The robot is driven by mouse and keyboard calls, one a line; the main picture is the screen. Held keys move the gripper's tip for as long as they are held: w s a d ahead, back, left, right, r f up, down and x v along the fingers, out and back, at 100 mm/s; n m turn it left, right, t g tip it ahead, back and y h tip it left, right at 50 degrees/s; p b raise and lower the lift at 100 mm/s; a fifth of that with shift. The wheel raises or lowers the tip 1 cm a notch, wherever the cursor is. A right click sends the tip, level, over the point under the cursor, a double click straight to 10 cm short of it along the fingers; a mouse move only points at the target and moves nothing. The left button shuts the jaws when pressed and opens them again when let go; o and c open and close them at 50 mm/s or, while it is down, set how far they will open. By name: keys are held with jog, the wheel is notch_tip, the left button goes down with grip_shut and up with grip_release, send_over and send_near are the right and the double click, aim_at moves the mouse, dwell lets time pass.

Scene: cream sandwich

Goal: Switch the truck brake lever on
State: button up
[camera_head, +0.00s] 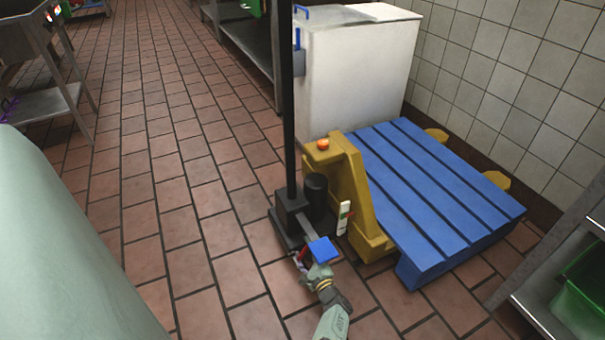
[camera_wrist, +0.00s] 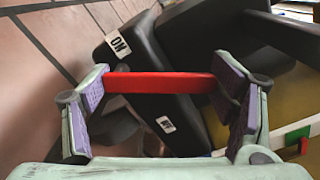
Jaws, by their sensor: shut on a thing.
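The truck is a yellow pallet truck (camera_head: 350,185) with a black base and a tall black handle (camera_head: 287,90). Its red brake lever (camera_wrist: 160,82) crosses the wrist view as a bar over a black housing (camera_wrist: 150,55). A white "ON" label (camera_wrist: 118,46) is on the housing above the bar, and a second small label (camera_wrist: 166,124), too small to read surely, is below it. My gripper (camera_wrist: 163,85) is shut on the red lever, one finger at each end. In the head view my gripper (camera_head: 306,264) is low beside the truck's black base, and the lever is mostly hidden.
A blue pallet (camera_head: 440,190) lies on the truck's forks at the right. A white box-shaped unit (camera_head: 350,70) stands behind it. Metal shelving with a green crate (camera_head: 585,290) is at the lower right. Tiled floor (camera_head: 190,220) is open to the left.

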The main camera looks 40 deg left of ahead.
jog(key=shift+w+r, duration=0.1)
jog(key=o, duration=1.7)
jog(key=shift+s+p, duration=0.2)
jog(key=shift+p, duration=0.15)
